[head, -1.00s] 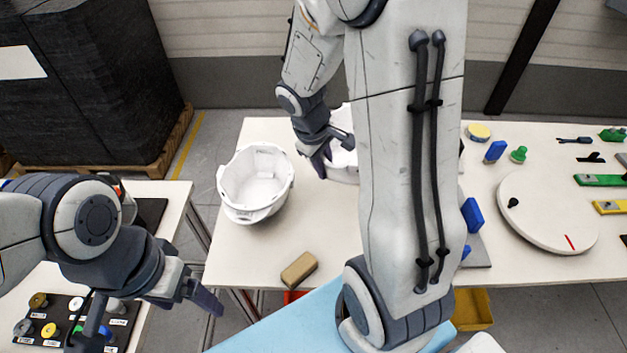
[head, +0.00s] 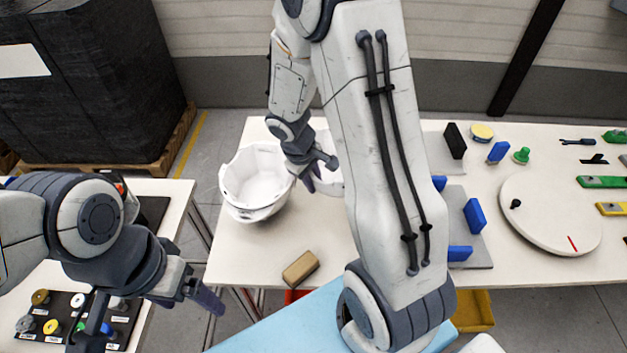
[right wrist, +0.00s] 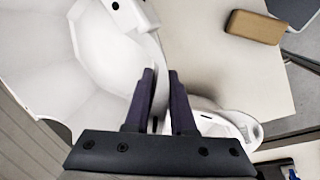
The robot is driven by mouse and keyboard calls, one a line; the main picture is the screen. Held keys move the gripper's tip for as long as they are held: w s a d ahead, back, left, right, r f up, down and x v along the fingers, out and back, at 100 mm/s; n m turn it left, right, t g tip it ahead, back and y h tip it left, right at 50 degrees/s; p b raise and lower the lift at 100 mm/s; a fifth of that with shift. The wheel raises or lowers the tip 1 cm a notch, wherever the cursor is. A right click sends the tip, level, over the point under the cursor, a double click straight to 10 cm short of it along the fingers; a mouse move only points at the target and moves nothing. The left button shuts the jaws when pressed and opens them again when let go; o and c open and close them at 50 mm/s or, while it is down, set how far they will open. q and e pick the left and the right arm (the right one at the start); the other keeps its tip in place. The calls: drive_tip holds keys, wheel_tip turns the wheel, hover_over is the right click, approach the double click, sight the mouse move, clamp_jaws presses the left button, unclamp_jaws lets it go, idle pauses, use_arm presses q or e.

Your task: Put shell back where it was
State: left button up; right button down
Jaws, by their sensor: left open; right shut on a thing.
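Two white helmet shells are in view. One shell (head: 250,185) sits open side up at the left of the middle table; it also shows in the right wrist view (right wrist: 215,122). The other shell (head: 327,150) is just right of it, largely hidden behind my right arm, and fills the upper left of the right wrist view (right wrist: 110,45). My right gripper (head: 318,174) is shut on that second shell's rim, between the two shells. Whether this shell touches the table is hidden. My left gripper (head: 192,290) is open and empty, left of the table.
A brown block (head: 300,268) lies near the table's front edge. Right of my arm are a grey plate (head: 478,250) with blue blocks and a round white disc (head: 550,215). A side table at left holds a board of knobs (head: 65,315). Table around the brown block is clear.

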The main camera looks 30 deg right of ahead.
drive_tip(key=shift+f+b, duration=0.4)
drive_tip(key=shift+f, duration=0.1)
drive_tip(key=c, duration=0.8)
unclamp_jaws()
drive_tip(key=shift+o, duration=0.2)
drive_tip(key=shift+r+p, duration=1.05)
drive_tip(key=shift+p, duration=0.05)
drive_tip(key=w+v, duration=0.1)
drive_tip(key=v, duration=0.9)
drive_tip(key=s+a+r+n+y, duration=0.1)
drive_tip(key=s+a+r+y, duration=0.1)
drive_tip(key=s+a, duration=0.7)
drive_tip(key=s+a+r+n+y, duration=0.1)
drive_tip(key=s+a+n+y, duration=0.1)
drive_tip(key=s+a, duration=0.8)
drive_tip(key=shift+s+a+r+g, duration=0.2)
drive_tip(key=shift+s+r+g, duration=0.15)
drive_tip(key=shift+s, duration=0.45)
